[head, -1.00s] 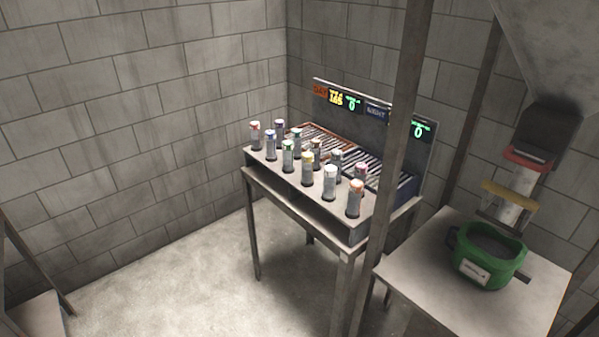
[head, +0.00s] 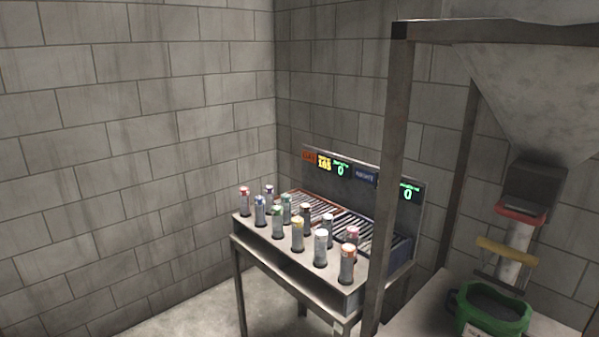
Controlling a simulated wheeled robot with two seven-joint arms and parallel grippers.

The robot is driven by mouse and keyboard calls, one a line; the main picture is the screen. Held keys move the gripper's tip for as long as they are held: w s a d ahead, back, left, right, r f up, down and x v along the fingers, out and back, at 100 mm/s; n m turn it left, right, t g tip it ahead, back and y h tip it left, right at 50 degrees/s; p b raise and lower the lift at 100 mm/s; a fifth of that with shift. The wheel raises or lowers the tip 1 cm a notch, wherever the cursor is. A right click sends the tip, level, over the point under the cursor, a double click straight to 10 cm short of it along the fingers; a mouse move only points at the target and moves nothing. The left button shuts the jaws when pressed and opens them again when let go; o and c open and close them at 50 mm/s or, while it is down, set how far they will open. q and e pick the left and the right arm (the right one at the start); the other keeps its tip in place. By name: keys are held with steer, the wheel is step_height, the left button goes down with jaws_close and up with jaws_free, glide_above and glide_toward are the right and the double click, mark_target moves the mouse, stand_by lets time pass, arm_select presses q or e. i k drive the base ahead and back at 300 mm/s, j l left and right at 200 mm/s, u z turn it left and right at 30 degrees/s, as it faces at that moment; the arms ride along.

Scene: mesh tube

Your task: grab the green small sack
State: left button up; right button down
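A green round container (head: 491,309) with a dark inside sits on the table at the lower right, cut off by the bottom edge. Two small cylinders with green tops stand on the rack table, a nearer one (head: 277,222) and one behind it (head: 286,208). Neither of my grippers shows in the head view.
A table (head: 345,300) holds several capped cylinders and a slotted panel with lit displays (head: 340,170). A metal post (head: 392,150) stands in front of its right side. A hopper (head: 540,100) hangs above the green container. Block walls close the left and back.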

mark_target(482, 311)
steer(key=z, duration=1.25)
steer(key=i+j+z, duration=0.15)
steer(key=z, duration=0.3)
steer(key=i+j+z, duration=0.1)
steer(key=j+z, duration=0.3)
steer(key=l, duration=0.1)
